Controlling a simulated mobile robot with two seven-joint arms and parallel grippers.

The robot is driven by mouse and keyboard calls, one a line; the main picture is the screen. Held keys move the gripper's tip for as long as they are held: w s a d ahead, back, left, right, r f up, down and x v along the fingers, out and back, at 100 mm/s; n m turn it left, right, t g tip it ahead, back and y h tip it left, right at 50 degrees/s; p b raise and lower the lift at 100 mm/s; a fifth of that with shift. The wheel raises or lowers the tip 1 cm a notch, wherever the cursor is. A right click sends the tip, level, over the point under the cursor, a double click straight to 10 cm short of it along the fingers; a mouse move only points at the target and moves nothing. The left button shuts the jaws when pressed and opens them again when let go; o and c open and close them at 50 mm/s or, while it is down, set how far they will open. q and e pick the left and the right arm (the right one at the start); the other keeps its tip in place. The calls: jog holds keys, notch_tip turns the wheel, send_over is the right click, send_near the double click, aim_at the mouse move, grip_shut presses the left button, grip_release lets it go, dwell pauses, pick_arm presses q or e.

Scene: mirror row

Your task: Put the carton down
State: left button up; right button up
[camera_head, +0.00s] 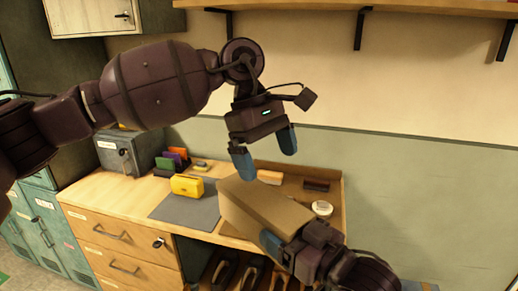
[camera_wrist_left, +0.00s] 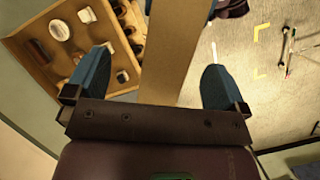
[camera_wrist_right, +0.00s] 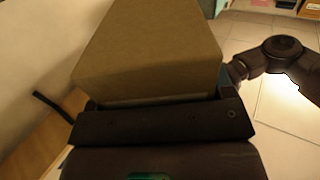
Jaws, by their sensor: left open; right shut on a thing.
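The carton (camera_head: 262,209) is a plain brown box. It is held tilted in front of the desk in the head view. My right gripper (camera_head: 279,243) is shut on its near end. The carton fills the upper middle of the right wrist view (camera_wrist_right: 150,55). My left gripper (camera_head: 266,158) is open and empty, above the carton's far end, with its blue fingers pointing down. In the left wrist view the carton (camera_wrist_left: 172,50) shows as a long brown strip between the open fingers (camera_wrist_left: 155,85); I cannot tell whether they touch it.
A wooden desk (camera_head: 120,198) carries a grey mat (camera_head: 188,210), a yellow object (camera_head: 187,186), coloured folders and a grey safe (camera_head: 122,152). A wooden tray (camera_head: 337,190) with small items lies behind the carton. A shelf (camera_head: 330,8) hangs above. Open floor shows in the left wrist view.

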aim_at(264, 197)
pick_arm(q)
jog(key=shift+w+a+r+t+y, duration=0.15)
jog(key=shift+a+y, duration=0.15)
jog(key=shift+y, duration=0.1)
jog(key=shift+w+a+r+t+y, duration=0.1)
jog(key=shift+a+r+t+y, duration=0.05)
jog(key=shift+a+y, duration=0.2)
jog(key=shift+w+a+y, duration=0.1)
jog(key=shift+y, duration=0.15)
jog(key=shift+f, duration=0.15)
jog(key=f, duration=0.3)
jog(key=s+f, duration=0.1)
jog(key=f, duration=0.3)
jog(key=d+f, duration=0.1)
jog(key=f, duration=0.3)
jog(key=shift+s+f, duration=0.2)
jog(key=c, duration=1)
pick_arm(e)
jog(key=shift+a, duration=0.1)
pick_arm(q)
jog(key=shift+c, duration=0.4)
pick_arm(e)
jog(key=o, duration=1.1)
